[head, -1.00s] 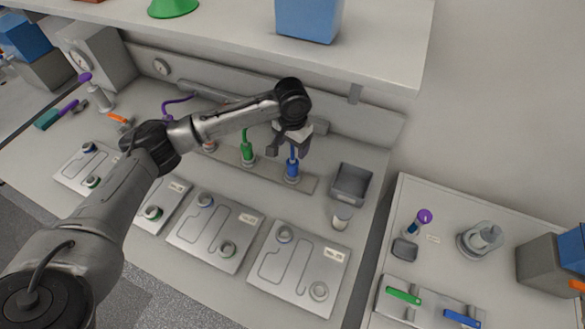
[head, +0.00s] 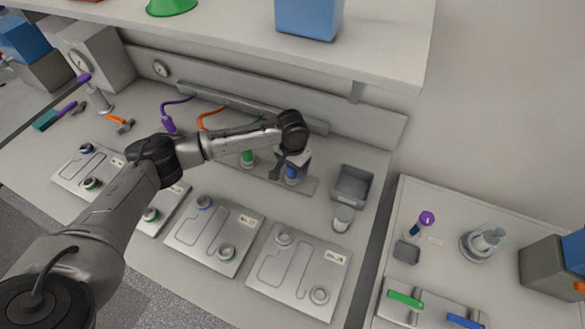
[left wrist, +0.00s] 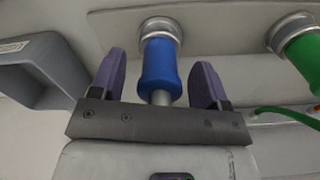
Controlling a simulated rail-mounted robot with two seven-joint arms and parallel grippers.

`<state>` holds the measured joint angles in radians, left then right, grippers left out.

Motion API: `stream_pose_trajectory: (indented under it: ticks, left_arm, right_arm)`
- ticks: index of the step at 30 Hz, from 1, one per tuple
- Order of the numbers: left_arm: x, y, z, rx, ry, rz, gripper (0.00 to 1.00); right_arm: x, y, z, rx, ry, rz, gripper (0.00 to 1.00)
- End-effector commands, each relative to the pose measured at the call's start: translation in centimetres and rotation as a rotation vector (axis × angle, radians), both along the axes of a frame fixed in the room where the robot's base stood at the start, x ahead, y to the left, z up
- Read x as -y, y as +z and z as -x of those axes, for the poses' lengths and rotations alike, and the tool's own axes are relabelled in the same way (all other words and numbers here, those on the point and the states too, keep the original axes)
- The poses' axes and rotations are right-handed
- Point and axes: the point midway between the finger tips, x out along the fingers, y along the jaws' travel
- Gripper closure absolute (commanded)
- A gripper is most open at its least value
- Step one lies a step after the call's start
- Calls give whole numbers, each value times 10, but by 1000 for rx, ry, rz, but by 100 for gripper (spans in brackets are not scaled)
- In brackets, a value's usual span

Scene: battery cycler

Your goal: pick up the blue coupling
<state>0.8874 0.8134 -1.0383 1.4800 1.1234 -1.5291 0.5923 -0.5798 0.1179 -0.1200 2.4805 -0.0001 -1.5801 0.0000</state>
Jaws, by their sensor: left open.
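In the left wrist view the blue coupling (left wrist: 160,64) lies between the two purple-grey fingers, with a visible gap on each side. My left gripper (left wrist: 160,82) is open and empty around it; in the head view the left gripper (head: 290,166) is over the coupling from above. My right gripper is not in view.
A green coupling (head: 248,158) stands on the same rail to the left. A grey bin (head: 351,185) and a small white-topped jar (head: 343,217) stand to the right. Metal plates (head: 298,270) lie in front. A shelf (head: 390,45) overhangs the back.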

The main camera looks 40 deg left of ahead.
Motion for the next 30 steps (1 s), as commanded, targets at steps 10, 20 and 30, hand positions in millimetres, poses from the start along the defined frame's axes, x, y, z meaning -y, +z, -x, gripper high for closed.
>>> stream_pose_trajectory:
  ticks: [10, 20, 30]
  left_arm:
    - [0, -1, 0, 0, 0, 0, 42]
    - [0, -1, 0, 0, 0, -1, 74]
    - [0, 0, 0, 0, 0, 0, 89]
  right_arm:
    - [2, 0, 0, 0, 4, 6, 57]
    - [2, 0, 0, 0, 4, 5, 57]
    - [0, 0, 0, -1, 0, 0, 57]
